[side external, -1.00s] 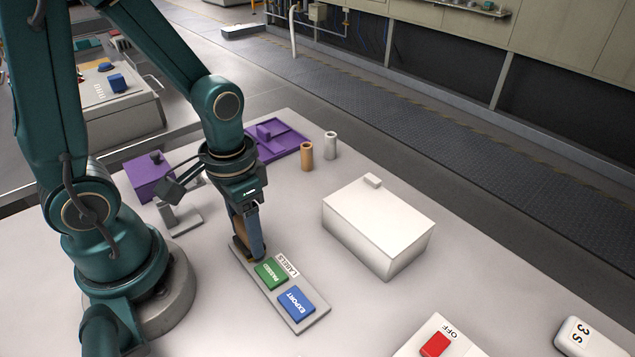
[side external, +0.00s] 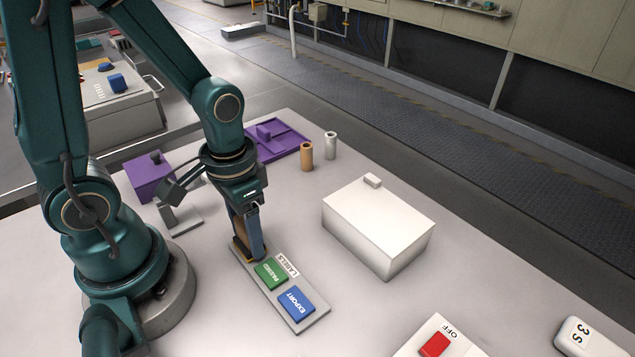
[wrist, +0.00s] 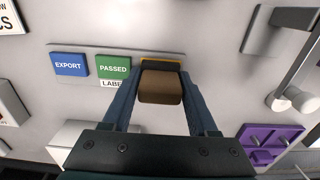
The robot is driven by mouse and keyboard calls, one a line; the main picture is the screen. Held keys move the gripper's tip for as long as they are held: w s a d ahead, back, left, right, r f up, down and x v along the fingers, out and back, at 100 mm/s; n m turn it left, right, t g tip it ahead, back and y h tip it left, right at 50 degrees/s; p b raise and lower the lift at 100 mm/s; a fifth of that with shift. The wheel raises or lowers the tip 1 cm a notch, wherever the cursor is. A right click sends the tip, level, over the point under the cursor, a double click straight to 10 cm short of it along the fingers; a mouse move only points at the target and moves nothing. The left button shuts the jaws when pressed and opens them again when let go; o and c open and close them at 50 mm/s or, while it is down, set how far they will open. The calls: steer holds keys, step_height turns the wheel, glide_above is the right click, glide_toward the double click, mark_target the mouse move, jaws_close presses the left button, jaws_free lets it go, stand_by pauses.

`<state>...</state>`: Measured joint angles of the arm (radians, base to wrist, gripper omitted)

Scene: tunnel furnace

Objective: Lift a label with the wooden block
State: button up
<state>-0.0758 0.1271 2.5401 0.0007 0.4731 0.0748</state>
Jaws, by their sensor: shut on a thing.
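My gripper (side external: 249,244) points down and is shut on the wooden block, a brown piece (wrist: 161,87) between its two fingers in the wrist view. The block is over the end of the label tray (side external: 297,326), above a yellow-orange label (wrist: 160,63) that shows only as a thin edge. I cannot tell whether the block touches that label. A green PASSED label (side external: 271,274) and a blue EXPORT label (side external: 296,302) lie on the tray beside it. They also show in the wrist view, PASSED (wrist: 114,67) nearest the block and EXPORT (wrist: 70,65) farther left.
A white box (side external: 378,228) with a small lid knob stands right of the tray. A purple box (side external: 150,178), a purple tray (side external: 283,146) and two small cylinders (side external: 307,156) (side external: 331,145) stand farther back. A red OFF switch (side external: 435,344) is at the front.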

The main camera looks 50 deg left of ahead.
steer(key=shift+r, duration=3.5)
steer(key=shift+s, duration=0.1)
